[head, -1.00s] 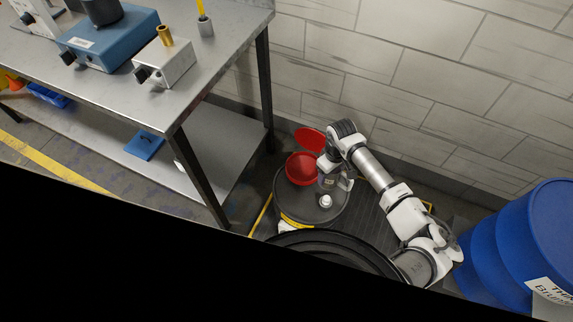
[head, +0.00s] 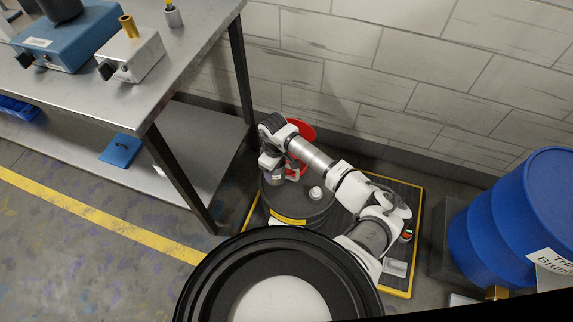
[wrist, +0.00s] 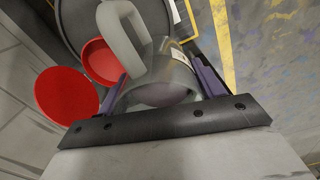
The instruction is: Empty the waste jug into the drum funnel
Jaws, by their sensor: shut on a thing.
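My gripper (wrist: 162,95) is shut on the grey see-through waste jug (wrist: 160,62), with a dark finger on each side of its body. The jug's big handle (wrist: 118,25) points up in the wrist view, and a pale label shows on its side. The red funnel (wrist: 100,62) is left of the jug in the wrist view, partly behind it. Its round red lid (wrist: 67,95) stands open. In the head view my arm covers much of the funnel (head: 296,171) and the jug. The black drum (head: 302,208) is below them. I cannot tell whether liquid is flowing.
A small white cap (head: 316,192) sits on the drum top. The drum stands on a yellow-edged platform (head: 404,200) by the wall. A metal workbench (head: 100,103) is on the left, a blue drum (head: 520,225) on the right. Open floor lies left of the drum.

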